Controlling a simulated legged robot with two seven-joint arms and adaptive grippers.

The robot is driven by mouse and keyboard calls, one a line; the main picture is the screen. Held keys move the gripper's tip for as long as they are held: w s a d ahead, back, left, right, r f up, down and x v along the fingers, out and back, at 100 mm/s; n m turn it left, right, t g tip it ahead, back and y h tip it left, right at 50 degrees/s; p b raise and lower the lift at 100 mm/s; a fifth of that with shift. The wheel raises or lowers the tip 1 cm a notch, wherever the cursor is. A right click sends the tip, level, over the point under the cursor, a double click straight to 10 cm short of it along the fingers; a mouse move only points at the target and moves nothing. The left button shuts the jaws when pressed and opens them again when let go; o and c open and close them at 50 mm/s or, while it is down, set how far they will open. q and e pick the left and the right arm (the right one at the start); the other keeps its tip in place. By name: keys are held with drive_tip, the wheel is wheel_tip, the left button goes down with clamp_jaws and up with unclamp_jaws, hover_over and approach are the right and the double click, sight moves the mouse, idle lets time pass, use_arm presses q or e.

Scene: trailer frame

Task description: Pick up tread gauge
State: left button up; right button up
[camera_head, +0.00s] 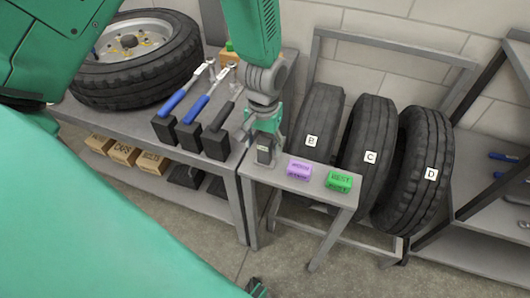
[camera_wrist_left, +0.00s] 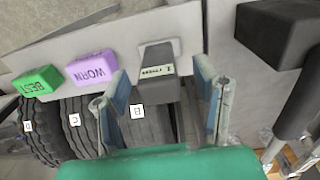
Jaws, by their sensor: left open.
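The tread gauge (camera_head: 264,151) is a small dark grey block at the left end of the small grey side table. In the left wrist view the gauge (camera_wrist_left: 158,70) shows a pale label or display with small print. My left gripper (camera_head: 263,137) points down right over it. In the wrist view the left gripper (camera_wrist_left: 163,90) is open, with one finger to each side of the gauge's near end. I cannot tell whether the fingers touch it.
A purple WORN block (camera_head: 299,169) and a green BEST block (camera_head: 339,181) lie right of the gauge. Tyres B (camera_head: 318,112), C (camera_head: 369,135) and D (camera_head: 425,160) stand on a rack behind. Blue-handled tools (camera_head: 195,110) in dark holders stand close on the left bench.

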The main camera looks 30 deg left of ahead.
use_arm(q)
wheel_tip(320, 180, down, 3)
drive_tip(key=shift+d+r, duration=0.1)
drive_tip(key=shift+r, duration=0.1)
clamp_jaws()
drive_tip(key=shift+r, duration=0.15)
